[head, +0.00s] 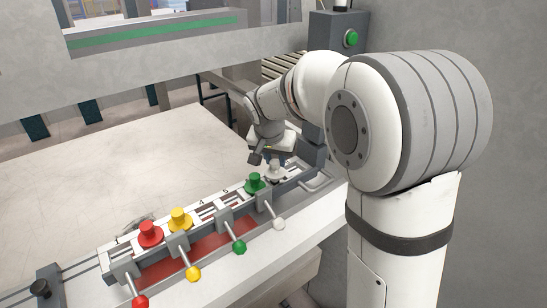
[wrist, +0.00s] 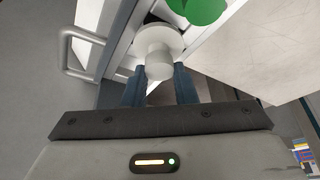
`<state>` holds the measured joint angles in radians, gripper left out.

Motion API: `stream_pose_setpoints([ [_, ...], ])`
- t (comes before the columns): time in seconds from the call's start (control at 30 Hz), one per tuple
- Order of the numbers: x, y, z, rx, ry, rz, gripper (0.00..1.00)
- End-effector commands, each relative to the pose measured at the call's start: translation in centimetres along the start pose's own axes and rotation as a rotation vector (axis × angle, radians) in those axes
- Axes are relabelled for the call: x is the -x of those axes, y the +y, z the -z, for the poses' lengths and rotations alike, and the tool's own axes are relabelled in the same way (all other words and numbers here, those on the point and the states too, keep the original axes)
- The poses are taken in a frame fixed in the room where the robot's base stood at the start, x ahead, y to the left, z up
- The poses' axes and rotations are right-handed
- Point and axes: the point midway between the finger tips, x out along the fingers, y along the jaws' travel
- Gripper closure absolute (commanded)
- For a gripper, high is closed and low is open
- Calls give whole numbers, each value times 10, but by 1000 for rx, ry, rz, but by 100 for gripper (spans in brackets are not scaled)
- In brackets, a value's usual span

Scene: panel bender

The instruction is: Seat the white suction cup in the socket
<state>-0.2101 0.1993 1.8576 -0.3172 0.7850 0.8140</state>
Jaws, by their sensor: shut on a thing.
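The white suction cup (head: 276,174) shows below my gripper (head: 271,160) near the right end of the rail in the head view. In the wrist view the white cup (wrist: 158,48) lies between the two blue-grey fingertips of my gripper (wrist: 159,78), which is shut on it. The cup is over the rail, just right of the green cup (head: 255,183). The socket under it is hidden, and I cannot tell whether the cup touches it.
A yellow cup (head: 179,219) and a red cup (head: 150,234) stand farther left on the rail. Levers with red, yellow, green and white knobs (head: 279,224) stick out in front. A metal handle (wrist: 77,48) is left of the cup in the wrist view.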

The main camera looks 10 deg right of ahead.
Motion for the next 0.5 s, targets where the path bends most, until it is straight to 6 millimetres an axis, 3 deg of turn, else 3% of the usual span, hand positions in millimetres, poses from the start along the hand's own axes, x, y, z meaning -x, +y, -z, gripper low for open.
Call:
stream_pose_setpoints([
  [0.2,-2,0,2,0,-3,0,100],
  [0.23,-3,0,2,0,-3,0,73],
  [0.5,-2,0,2,-1,-3,0,51],
])
